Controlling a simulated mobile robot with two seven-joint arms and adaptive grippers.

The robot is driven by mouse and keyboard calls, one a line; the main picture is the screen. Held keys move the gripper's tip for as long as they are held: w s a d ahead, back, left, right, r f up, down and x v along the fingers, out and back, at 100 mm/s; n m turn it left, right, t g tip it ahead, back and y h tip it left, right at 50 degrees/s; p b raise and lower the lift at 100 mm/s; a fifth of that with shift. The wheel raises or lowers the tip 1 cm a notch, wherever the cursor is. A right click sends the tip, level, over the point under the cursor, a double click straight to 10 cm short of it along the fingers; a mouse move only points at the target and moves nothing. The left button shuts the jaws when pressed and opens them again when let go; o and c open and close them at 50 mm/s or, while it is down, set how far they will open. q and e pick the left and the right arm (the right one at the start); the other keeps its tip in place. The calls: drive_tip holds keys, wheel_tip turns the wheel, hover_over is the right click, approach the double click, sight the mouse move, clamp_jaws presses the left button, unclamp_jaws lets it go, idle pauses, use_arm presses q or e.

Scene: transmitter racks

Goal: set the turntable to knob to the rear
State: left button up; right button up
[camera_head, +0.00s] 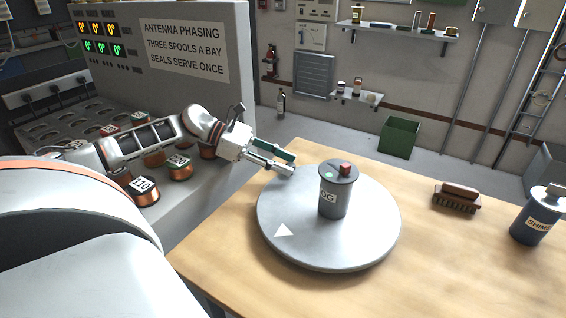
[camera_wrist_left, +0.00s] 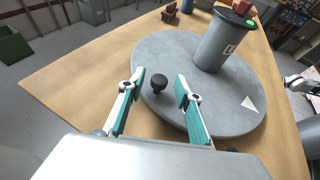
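The grey round turntable (camera_head: 370,240) lies on the wooden table, with a white triangle (camera_head: 283,230) on its near-left part. Its black knob (camera_wrist_left: 159,84) shows in the left wrist view near the rim; in the head view my gripper hides it. A grey canister (camera_head: 333,198) with a green dot and red block on its lid stands upright on the turntable. My left gripper (camera_head: 291,167) is at the turntable's far-left rim. In the left wrist view its teal-padded fingers (camera_wrist_left: 160,80) are spread, one on each side of the knob, with gaps. My right gripper (camera_wrist_left: 294,80) seems partly visible there, too small to read.
A brown brush-like block (camera_head: 456,199) and a blue SHIMS canister (camera_head: 537,218) stand on the table's right. The grey console (camera_head: 190,100) with copper spools (camera_head: 143,190) is at the left, beneath my left arm. A green bin (camera_head: 399,137) stands on the floor behind.

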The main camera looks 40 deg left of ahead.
use_arm(q)
wheel_tip(320, 180, up, 10)
idle(0.4)
drive_tip(key=shift+f, duration=0.1)
